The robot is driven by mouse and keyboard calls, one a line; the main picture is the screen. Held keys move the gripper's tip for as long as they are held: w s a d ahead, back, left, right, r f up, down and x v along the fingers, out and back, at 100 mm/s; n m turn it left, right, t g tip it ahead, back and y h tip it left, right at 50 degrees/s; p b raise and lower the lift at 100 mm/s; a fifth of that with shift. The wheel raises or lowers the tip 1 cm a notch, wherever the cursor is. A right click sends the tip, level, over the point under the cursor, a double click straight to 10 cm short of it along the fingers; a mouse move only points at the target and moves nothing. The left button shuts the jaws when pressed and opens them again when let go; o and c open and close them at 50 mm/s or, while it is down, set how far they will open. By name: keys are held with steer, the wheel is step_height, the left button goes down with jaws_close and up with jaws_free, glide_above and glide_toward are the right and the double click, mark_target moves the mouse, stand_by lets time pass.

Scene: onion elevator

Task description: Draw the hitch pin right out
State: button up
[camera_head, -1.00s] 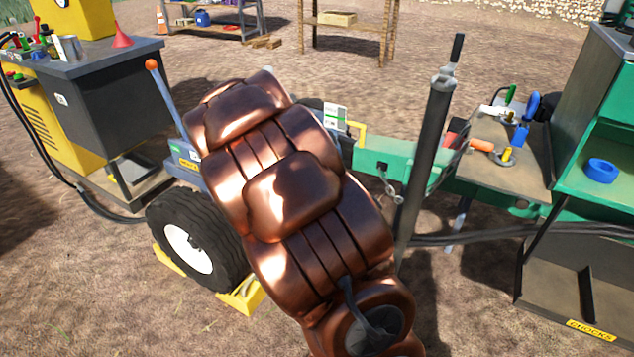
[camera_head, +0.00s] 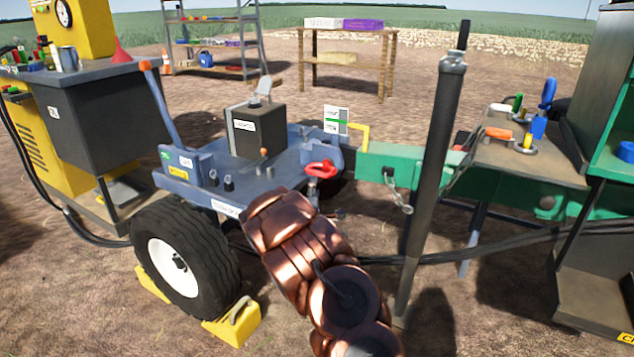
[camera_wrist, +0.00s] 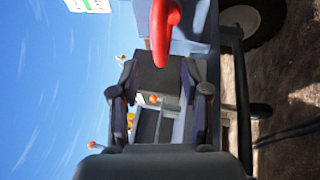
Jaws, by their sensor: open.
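The hitch pin has a red looped handle (camera_head: 320,170) and sits upright at the coupling between the blue-grey trailer frame (camera_head: 205,165) and the green drawbar (camera_head: 415,158). The handle also shows large at the top of the wrist view (camera_wrist: 162,35). My gripper (camera_wrist: 158,75) is open in the wrist view, its two dark fingers apart with nothing held between them. The handle is above the fingertips in that picture and not between them. In the head view my copper-coloured arm is just below the handle and hides the gripper. The pin's lower part is hard to make out.
A dark upright post (camera_head: 432,180) stands right of my arm. A chain (camera_head: 398,195) hangs from the drawbar. A yellow handle (camera_head: 360,135) and a white-green card (camera_head: 336,120) are behind the pin. A black box (camera_head: 255,130) sits on the frame. A chocked wheel (camera_head: 185,260) is at left.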

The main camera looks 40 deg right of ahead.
mark_target(316, 174)
steer(key=shift+b+x, duration=1.35)
steer(key=shift+x, duration=2.5)
jaws_close()
